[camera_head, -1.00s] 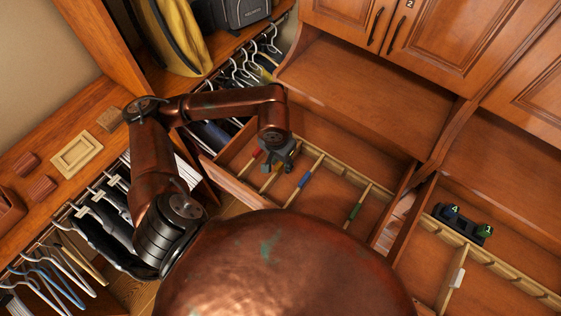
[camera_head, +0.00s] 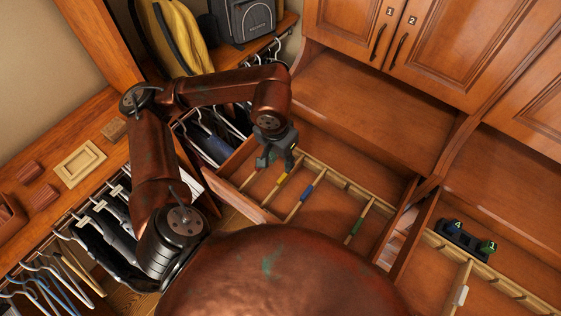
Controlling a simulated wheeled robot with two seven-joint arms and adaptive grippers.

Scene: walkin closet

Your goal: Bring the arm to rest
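My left arm comes in from the left, bent at a raised elbow, with its forearm reaching right. My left gripper (camera_head: 277,163) points down over the left end of the open divided drawer (camera_head: 240,198). Its fingers look parted with nothing visible between them. Whether the gripper touches a divider I cannot tell. My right arm and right gripper are not in view.
Clothes hang on racks at left (camera_head: 105,225) and behind my forearm. A grey backpack (camera_head: 243,20) and yellow bag (camera_head: 180,35) sit on the upper shelf. Cabinet doors (camera_head: 455,45) are closed.

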